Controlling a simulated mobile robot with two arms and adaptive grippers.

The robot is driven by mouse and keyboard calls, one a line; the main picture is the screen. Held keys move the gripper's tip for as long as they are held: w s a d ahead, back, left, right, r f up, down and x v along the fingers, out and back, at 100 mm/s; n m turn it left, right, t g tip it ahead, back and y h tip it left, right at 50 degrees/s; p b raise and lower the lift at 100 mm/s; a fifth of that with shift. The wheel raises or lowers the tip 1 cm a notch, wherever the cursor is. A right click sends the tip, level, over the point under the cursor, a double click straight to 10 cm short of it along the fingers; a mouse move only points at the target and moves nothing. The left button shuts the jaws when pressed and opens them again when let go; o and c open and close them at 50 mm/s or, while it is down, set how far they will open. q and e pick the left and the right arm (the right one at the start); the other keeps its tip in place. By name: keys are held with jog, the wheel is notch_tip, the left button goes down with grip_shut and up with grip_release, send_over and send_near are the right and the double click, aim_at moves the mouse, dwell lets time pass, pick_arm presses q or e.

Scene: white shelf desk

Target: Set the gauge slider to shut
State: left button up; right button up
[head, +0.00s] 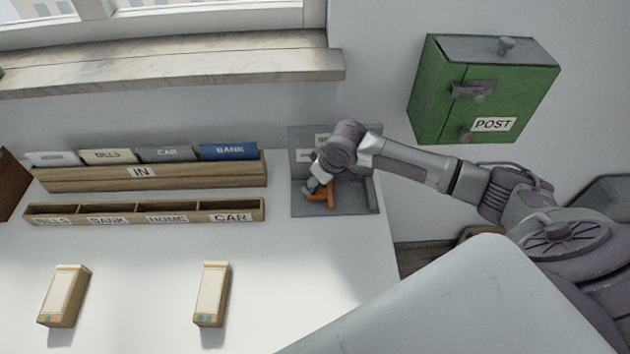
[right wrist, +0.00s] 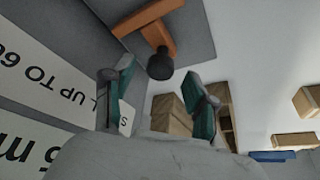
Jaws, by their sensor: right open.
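The gauge is a grey panel (head: 300,205) with a grey base at the back right of the white desk, and its upper part is partly hidden by my right arm. An orange piece (head: 321,201), which looks like its slider, lies low on the gauge. In the right wrist view the orange piece (right wrist: 158,32) is a bar with a crosspiece, and a dark round knob (right wrist: 160,64) shows at its end. My right gripper (head: 313,188) is over the gauge beside the orange piece. Its two teal-padded fingers (right wrist: 161,88) are apart with nothing between them, and the knob appears just beyond them. My left gripper is not in view.
Upside-down printed labels (right wrist: 50,90) fill the left of the right wrist view. Left of the gauge stand a wooden IN file rack (head: 150,181) and a divided tray (head: 145,219). A green POST box (head: 440,110) hangs on the wall. Two small wooden blocks (head: 64,295) (head: 211,293) stand in front.

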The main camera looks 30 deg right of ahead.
jog(key=shift+x, duration=0.8)
grip_shut()
